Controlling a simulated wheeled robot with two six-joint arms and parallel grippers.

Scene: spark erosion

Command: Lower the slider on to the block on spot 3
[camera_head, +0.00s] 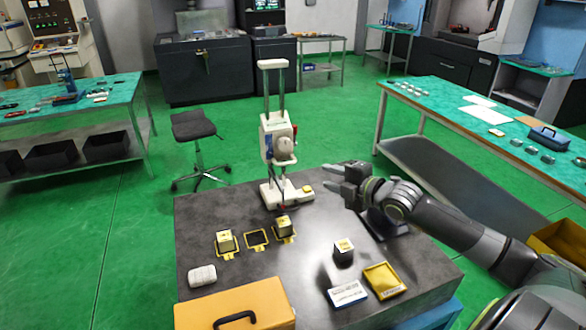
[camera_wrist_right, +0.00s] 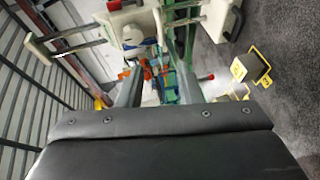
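The white slider (camera_head: 277,138) with a rounded grey front sits partway up the two posts of an upright stand (camera_head: 273,64) at the back of the dark table. It also shows in the right wrist view (camera_wrist_right: 130,28). Yellow-outlined spots lie in front of the stand. My left gripper is out of view.
Another block (camera_head: 344,251) stands at the table's right, near a yellow tray (camera_head: 384,280) and a blue-white box (camera_head: 347,293). A yellow case (camera_head: 235,308) and a white rounded object (camera_head: 202,276) are at the front left. The table's middle is clear.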

